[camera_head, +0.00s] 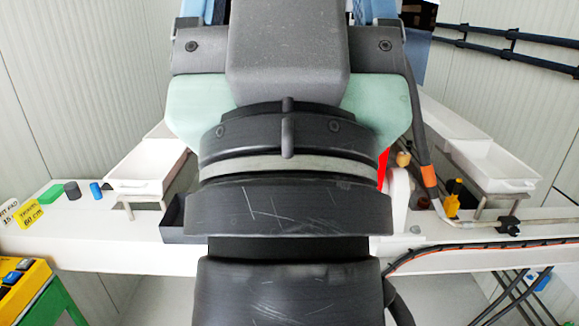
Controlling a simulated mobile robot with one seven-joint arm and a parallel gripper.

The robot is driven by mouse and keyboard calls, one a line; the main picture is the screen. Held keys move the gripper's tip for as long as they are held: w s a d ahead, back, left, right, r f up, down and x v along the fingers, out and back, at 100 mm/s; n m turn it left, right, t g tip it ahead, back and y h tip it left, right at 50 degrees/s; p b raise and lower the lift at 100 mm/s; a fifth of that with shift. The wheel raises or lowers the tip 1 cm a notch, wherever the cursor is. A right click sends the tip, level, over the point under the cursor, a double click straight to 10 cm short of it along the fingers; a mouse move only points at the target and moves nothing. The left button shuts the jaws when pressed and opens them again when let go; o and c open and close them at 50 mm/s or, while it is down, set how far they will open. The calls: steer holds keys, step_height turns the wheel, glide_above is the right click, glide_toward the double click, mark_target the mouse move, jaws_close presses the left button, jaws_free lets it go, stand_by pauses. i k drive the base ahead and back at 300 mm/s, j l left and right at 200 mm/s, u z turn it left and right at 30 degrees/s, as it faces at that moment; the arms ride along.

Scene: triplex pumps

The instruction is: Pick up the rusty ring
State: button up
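I cannot make out a rusty ring in this view. My own large dark arm fills the middle of the picture and hides much of the white bench (130,245) behind it. A small tan-brown rounded thing (403,159) shows just right of my arm; I cannot tell what it is. My gripper is not in view.
White trays stand on raised stands at left (140,185) and right (490,178). A green block (50,194), a dark cylinder (72,190) and a blue cylinder (96,191) stand at the bench's left. A yellow-and-black item (452,205) and dark hoses (430,249) are at right.

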mark_target(423, 203)
steer(key=i+l+z, duration=0.2)
steer(key=z, duration=0.15)
steer(key=i+l+z, duration=0.15)
steer(key=z, duration=0.15)
steer(key=i+z, duration=0.6)
steer(key=i, duration=1.3)
